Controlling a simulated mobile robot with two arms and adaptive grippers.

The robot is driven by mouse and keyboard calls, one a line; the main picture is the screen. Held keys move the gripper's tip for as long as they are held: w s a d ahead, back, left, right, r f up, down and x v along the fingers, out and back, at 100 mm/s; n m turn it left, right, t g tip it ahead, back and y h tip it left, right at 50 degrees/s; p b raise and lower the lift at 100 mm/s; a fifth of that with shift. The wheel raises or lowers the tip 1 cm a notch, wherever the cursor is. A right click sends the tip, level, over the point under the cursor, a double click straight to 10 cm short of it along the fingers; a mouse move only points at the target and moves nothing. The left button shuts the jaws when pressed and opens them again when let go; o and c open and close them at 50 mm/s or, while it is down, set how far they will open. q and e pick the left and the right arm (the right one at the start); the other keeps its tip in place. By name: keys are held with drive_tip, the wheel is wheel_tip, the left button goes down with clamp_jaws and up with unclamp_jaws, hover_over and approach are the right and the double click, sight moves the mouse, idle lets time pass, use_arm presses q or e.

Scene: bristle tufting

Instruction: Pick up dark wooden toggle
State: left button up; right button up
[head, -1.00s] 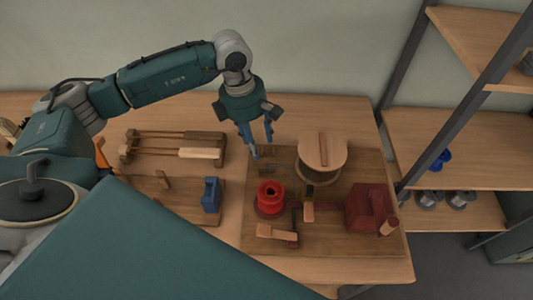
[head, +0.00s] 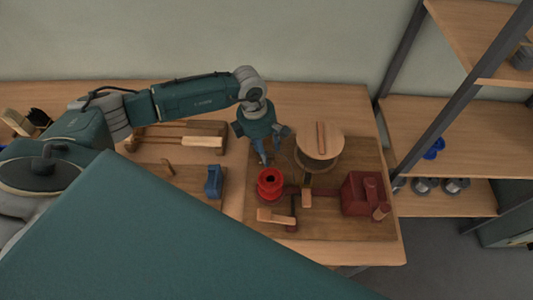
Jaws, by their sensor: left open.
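My left gripper (head: 270,159) points down over the back of the wooden board (head: 345,230), just behind the red spool (head: 270,184). Its fingers are apart, and I see nothing held between them. I cannot tell for sure which piece is the dark wooden toggle. A small dark brown bar (head: 293,209) stands at the front of the board beside a pale wood block (head: 270,215). A brown strip (head: 321,136) lies on the round wooden disc (head: 332,145), right of the gripper. The spot under the fingertips is partly hidden. My right gripper is not in view.
A dark red block (head: 360,194) sits at the board's right. A small wood-and-dark piece (head: 307,190) stands mid-board. A blue block (head: 213,181) and a wooden rack (head: 180,136) are to the left. A shelf (head: 455,140) with spools stands at the right.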

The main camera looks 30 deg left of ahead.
use_arm(q)
drive_tip(key=c, duration=0.9)
